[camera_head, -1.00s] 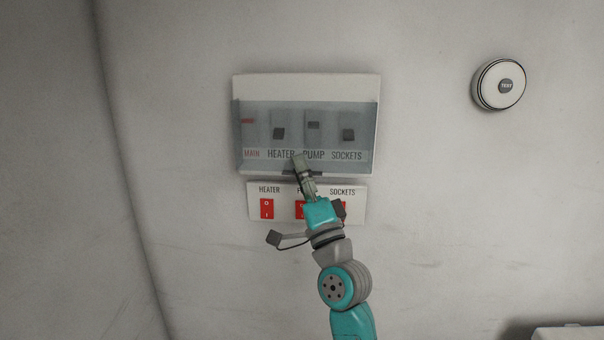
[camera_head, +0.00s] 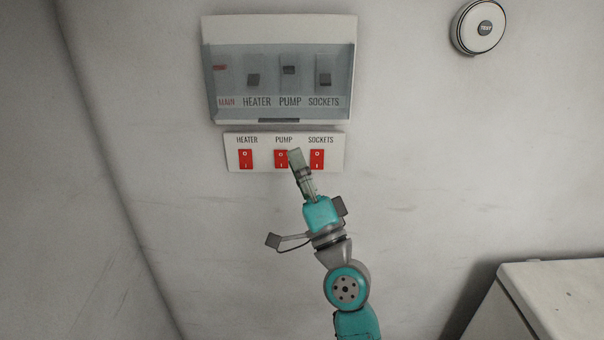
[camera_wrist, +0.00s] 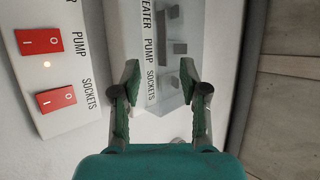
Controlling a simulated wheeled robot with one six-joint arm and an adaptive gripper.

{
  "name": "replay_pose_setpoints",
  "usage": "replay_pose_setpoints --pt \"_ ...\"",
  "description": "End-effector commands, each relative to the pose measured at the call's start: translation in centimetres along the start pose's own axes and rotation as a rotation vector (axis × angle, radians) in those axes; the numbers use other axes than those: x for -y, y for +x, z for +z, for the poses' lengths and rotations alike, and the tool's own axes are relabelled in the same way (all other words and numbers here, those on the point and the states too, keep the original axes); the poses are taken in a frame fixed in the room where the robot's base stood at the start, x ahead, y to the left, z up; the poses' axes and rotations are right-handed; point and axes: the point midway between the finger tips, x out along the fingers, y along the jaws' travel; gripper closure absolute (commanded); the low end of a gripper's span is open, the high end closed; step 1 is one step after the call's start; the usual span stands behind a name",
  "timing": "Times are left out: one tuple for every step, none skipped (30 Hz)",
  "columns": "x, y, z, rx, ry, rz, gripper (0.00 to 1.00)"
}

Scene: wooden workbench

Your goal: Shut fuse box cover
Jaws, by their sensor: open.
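The white fuse box (camera_head: 280,22) is on the wall, upper middle in the head view. Its clear grey cover (camera_head: 270,62) is down over the breakers, with a dark tab (camera_head: 293,121) at its lower edge. I see no clear gap at that edge. My gripper (camera_head: 294,154) appears in front of the switch panel below the box, over part of the PUMP switch. In the wrist view, my gripper (camera_wrist: 160,75) has its fingers apart with nothing held. The fuse box cover (camera_wrist: 178,50) shows beyond and between the fingertips.
The white switch panel (camera_head: 262,164) below the box has red HEATER, PUMP and SOCKETS switches. A round TEST device (camera_head: 477,27) is on the wall at upper right. A white cabinet (camera_head: 560,285) stands at lower right. The wall left of the panel is clear.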

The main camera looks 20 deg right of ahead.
Motion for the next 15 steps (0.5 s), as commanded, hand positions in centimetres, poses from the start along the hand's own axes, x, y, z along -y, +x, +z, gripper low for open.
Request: replay_pose_setpoints --pt "0.0 -0.5 0.0 0.000 0.000 0.001 0.56" --pt "-0.1 -0.8 0.0 0.000 0.002 0.001 0.56" --pt "-0.1 -1.1 0.0 0.000 0.000 0.002 0.56" --pt "-0.1 -1.2 0.0 0.000 0.002 0.001 0.56" --pt "0.0 -1.4 0.0 -0.001 0.001 0.001 0.56" --pt "0.0 -1.5 0.0 -0.001 0.000 0.001 0.56" --pt "0.0 -1.6 0.0 -0.001 0.000 0.000 0.56" --pt "0.0 -1.7 -0.1 -0.001 0.001 0.000 0.56" --pt "0.0 -1.7 -0.1 -0.001 0.001 0.000 0.56" --pt "0.0 -1.7 -0.1 -0.001 0.001 0.000 0.56" --pt "0.0 -1.8 -0.1 -0.001 0.000 0.000 0.56" --pt "0.0 -1.8 -0.1 -0.001 0.000 0.000 0.56" --pt "0.0 -1.7 -0.1 -0.001 0.000 0.000 0.56" --pt "0.0 -1.7 -0.1 -0.001 0.000 0.000 0.56" --pt "0.0 -1.7 -0.1 -0.001 0.000 0.000 0.56"
